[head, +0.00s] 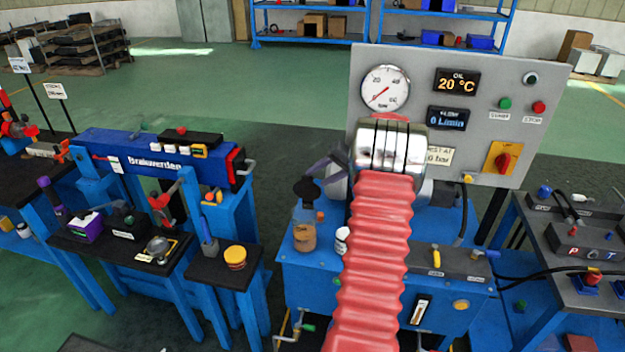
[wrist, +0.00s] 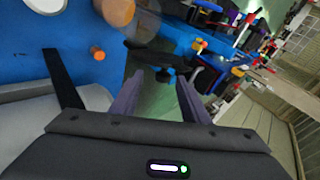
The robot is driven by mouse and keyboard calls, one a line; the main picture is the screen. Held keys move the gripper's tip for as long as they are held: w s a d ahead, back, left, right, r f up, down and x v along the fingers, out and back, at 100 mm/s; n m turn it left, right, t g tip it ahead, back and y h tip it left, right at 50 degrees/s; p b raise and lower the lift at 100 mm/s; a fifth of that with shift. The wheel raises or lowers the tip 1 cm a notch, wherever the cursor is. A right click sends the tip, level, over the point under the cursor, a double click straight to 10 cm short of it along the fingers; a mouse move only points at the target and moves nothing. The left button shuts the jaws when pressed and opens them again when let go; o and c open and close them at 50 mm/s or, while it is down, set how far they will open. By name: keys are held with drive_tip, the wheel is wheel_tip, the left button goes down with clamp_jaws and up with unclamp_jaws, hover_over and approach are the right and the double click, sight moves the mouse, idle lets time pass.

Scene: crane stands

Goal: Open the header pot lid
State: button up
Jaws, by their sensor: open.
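The header pot (head: 304,218) is a small see-through pot with brown liquid low in it, on the left of the blue power unit. Its black lid (head: 304,188) shows as a dark disc above the pot, seeming tilted up toward the head camera; I cannot tell how far it stands open. My gripper (head: 318,166) is open, partly hidden behind my red arm, close above and right of the lid. In the wrist view, the two purple fingers of my gripper (wrist: 157,85) are apart, with the dark lid (wrist: 150,58) just beyond their tips. Contact is not clear.
The blue power unit (head: 310,284) carries a small white bottle (head: 342,241) beside the pot. A grey panel (head: 455,75) with a gauge and displays stands behind. A blue bench (head: 150,158) is at left, and a small black-topped table (head: 222,270) holds a yellow-orange tin.

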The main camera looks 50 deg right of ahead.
drive_tip(key=s+d, duration=0.2)
drive_tip(key=s, duration=0.8)
drive_tip(key=shift+s+d, duration=0.35)
drive_tip(key=shift+d, duration=0.05)
drive_tip(key=shift+f, duration=0.1)
drive_tip(key=shift+c, duration=0.7)
